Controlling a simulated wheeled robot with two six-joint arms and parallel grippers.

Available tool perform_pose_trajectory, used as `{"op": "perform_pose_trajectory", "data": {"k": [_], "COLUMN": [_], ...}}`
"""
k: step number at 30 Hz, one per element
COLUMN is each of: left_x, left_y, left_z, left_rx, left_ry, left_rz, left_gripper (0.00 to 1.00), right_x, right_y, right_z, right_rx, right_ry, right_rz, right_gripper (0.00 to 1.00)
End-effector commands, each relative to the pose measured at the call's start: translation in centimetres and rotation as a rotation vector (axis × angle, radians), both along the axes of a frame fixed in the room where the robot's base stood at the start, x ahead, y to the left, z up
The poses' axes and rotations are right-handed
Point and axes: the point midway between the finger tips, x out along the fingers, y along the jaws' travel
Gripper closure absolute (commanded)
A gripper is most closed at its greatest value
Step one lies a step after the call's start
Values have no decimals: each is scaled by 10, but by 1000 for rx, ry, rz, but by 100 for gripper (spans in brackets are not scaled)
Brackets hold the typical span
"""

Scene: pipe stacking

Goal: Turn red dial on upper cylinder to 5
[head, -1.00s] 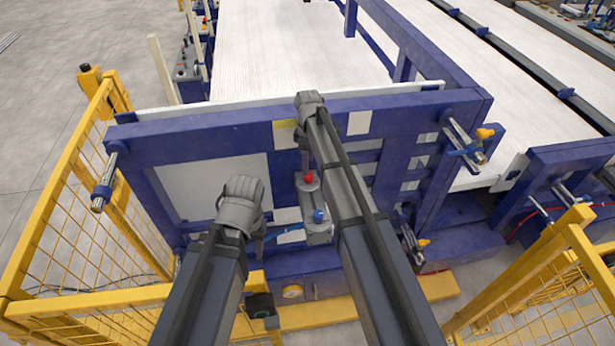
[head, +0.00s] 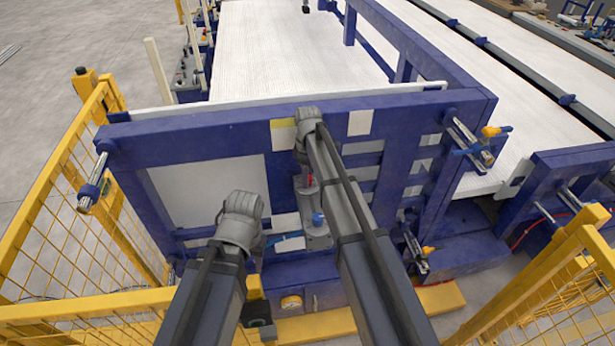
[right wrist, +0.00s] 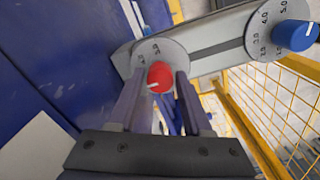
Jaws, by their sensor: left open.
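The red dial (right wrist: 160,77) sits on a round numbered plate (right wrist: 172,53) in the right wrist view, its white mark pointing left and slightly down. Some numerals are blurred or hidden. My right gripper (right wrist: 159,82) has one finger on each side of the dial, with narrow gaps showing; it is open around it. In the head view the red dial (head: 310,181) is partly hidden beside my right arm. The blue dial (right wrist: 295,35) is on the same grey body, further right. My left gripper (head: 245,235) hangs left of the cylinder, empty, its fingers mostly hidden.
A blue frame (head: 200,135) with a white panel (head: 215,190) stands behind the cylinder. Yellow mesh fences stand at left (head: 70,230) and right (head: 545,275). A dark box (head: 258,310) is below my left wrist.

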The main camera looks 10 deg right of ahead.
Motion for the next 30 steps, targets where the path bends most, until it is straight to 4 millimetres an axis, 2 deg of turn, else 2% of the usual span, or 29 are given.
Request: {"op": "perform_pose_trajectory", "data": {"k": [2, 12, 23, 30], "left_x": [0, 0, 0, 0], "left_y": [0, 0, 0, 0], "left_z": [0, 0, 0, 0], "left_rx": [0, 0, 0, 0], "left_ry": [0, 0, 0, 0], "left_rz": [0, 0, 0, 0], "left_gripper": [53, 53, 53, 53], "right_x": [0, 0, 0, 0], "right_y": [0, 0, 0, 0], "right_z": [0, 0, 0, 0], "right_rx": [0, 0, 0, 0], "right_ry": [0, 0, 0, 0], "right_rz": [0, 0, -14, -123], "right_gripper": [60, 99, 100, 100]}}
